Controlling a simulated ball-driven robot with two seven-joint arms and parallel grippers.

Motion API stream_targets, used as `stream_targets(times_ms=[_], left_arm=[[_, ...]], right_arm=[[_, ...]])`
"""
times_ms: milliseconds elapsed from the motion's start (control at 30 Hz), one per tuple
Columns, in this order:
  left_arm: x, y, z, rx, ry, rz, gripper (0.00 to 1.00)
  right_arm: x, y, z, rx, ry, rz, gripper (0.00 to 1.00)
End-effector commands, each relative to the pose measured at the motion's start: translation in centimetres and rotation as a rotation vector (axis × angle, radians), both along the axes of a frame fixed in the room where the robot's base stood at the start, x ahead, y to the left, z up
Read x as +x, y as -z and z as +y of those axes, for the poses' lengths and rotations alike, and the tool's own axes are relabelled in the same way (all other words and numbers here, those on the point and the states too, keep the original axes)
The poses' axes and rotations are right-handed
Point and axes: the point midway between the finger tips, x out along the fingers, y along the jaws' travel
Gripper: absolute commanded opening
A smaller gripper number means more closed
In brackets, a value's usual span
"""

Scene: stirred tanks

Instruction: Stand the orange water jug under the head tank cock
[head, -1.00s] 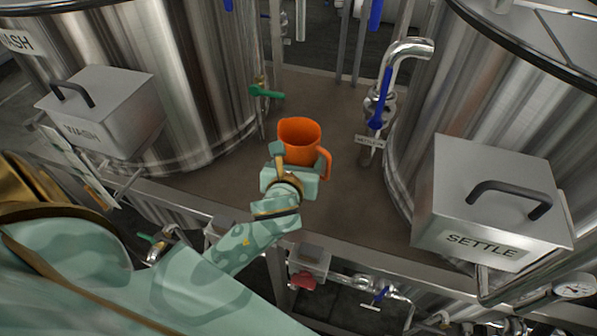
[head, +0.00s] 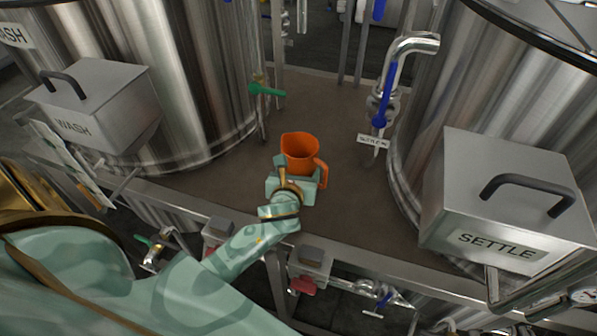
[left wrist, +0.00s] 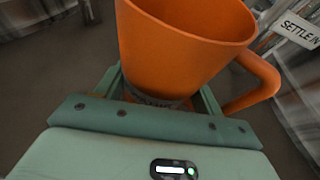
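The orange jug (head: 299,150) is upright over the brown platform, with its handle to the right. My left gripper (head: 294,171) is at its near side. In the left wrist view the fingers of the gripper (left wrist: 160,88) lie on both sides of the jug's lower body (left wrist: 172,50) and hold it. I cannot tell whether the jug's base touches the platform. A green-handled cock (head: 266,91) is behind and left of the jug. A blue-handled cock (head: 382,100) on a bent pipe is to its right. No head tank label is readable. My right gripper is not in view.
The brown platform (head: 325,110) is clear around the jug, between the wash tank (head: 195,80) at left and the settle tank (head: 420,130) at right. Steel boxes marked WASH (head: 100,105) and SETTLE (head: 500,200) stand at the sides. A metal rail (head: 370,252) runs along the front.

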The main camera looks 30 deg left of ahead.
Motion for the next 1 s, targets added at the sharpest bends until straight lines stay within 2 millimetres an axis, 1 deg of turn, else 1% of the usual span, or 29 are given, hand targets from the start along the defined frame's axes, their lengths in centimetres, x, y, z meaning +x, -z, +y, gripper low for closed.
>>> stream_targets(times_ms=[33, 67, 100, 333, 400, 467, 567, 800, 900, 1000], left_arm=[[0.0, 0.0, 0.0, 0.0, 0.0, 0.0, 0.79], [0.0, 0.0, 0.0, 0.0, 0.0, 0.0, 0.88], [0.0, 0.0, 0.0, 0.0, 0.0, 0.0, 0.9], [0.0, 0.0, 0.0, 0.0, 0.0, 0.0, 0.9], [0.0, -0.3, 0.0, 0.0, 0.0, 0.0, 0.9], [-0.6, -0.5, -0.2, 0.0, 0.001, 0.001, 0.9], [-2.1, -1.2, -0.8, -0.001, 0.002, 0.001, 0.9], [-7.1, -3.4, -2.7, -0.002, 0.001, 0.001, 0.9], [-8.7, -4.0, -3.3, -0.002, 0.001, 0.001, 0.9], [-9.7, -4.5, -3.7, 0.0, 0.0, 0.001, 0.9]], right_arm=[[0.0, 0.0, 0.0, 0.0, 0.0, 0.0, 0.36], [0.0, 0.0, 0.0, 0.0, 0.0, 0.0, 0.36], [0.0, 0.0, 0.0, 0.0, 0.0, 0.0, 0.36], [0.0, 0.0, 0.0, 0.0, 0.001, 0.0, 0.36], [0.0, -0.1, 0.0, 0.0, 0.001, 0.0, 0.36], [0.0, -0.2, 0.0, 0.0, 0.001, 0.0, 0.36], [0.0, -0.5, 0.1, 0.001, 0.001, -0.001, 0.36], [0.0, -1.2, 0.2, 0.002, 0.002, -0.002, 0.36], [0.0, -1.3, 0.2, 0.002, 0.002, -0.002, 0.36], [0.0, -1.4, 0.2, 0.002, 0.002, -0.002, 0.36]])
